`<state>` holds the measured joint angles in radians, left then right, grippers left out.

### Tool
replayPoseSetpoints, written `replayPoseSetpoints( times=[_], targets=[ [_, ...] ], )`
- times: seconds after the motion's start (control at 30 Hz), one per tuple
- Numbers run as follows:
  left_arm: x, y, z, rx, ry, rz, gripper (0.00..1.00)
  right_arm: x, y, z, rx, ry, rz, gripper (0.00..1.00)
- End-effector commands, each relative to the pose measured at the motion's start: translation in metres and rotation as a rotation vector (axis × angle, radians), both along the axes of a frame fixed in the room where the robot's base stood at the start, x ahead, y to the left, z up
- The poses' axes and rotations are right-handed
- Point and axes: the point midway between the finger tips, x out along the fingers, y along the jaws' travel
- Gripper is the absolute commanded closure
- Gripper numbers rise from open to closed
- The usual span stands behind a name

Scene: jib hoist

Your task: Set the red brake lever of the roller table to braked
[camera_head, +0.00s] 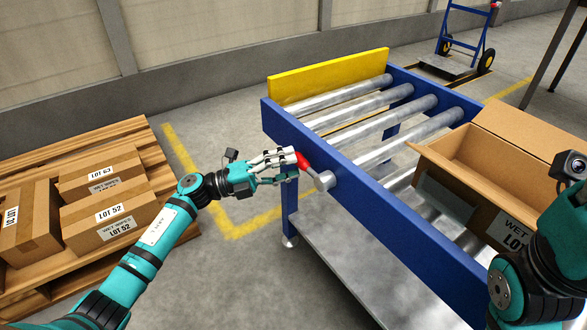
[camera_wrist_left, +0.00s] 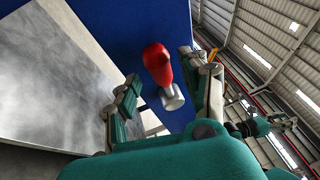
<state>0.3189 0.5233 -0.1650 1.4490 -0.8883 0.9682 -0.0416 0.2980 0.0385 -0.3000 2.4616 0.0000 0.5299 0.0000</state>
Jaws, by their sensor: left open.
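The red brake lever (camera_head: 303,161) sits on the near blue side rail of the roller table (camera_head: 345,185), with a grey hub (camera_head: 324,181) at its lower right. My left gripper (camera_head: 291,161) is at the lever's red grip, its fingers open. In the left wrist view, the red lever (camera_wrist_left: 157,64) stands between the two spread fingers of the left gripper (camera_wrist_left: 165,90), with the grey hub (camera_wrist_left: 172,97) below it. I cannot tell whether a finger touches the lever. My right arm shows at the right edge of the head view, but its fingers are out of frame.
An open cardboard box (camera_head: 460,180) stands on the rollers at the right. A yellow end stop (camera_head: 325,75) closes the table's far left end. A pallet (camera_head: 130,130) with several cartons is at the left. A blue hand truck (camera_head: 467,35) stands at the back.

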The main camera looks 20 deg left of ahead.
Motion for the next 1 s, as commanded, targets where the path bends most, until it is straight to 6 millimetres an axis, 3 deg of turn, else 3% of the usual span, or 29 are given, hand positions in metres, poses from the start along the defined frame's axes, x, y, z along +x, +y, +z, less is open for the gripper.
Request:
replayPoseSetpoints(
  times=[0.13, 0.47, 0.8, 1.0],
  targets=[
    [0.0059, -0.0113, 0.0017, 0.0, 0.0, -0.001, 0.54, -0.003, 0.0002, 0.0009, -0.001, -0.015, -0.001, 0.6],
    [0.0078, -0.0144, 0.0036, 0.0, 0.0, -0.001, 0.54, -0.0036, 0.0004, 0.0024, -0.001, -0.017, -0.001, 0.6],
    [0.0076, -0.0142, 0.0032, 0.0, 0.0, -0.001, 0.97, -0.0037, 0.0005, 0.0022, -0.001, -0.017, -0.001, 0.6],
    [0.0074, -0.0142, 0.0031, 0.0, 0.0, -0.001, 1.0, -0.0036, 0.0005, 0.0022, -0.001, -0.017, 0.0, 0.6]
  ],
)
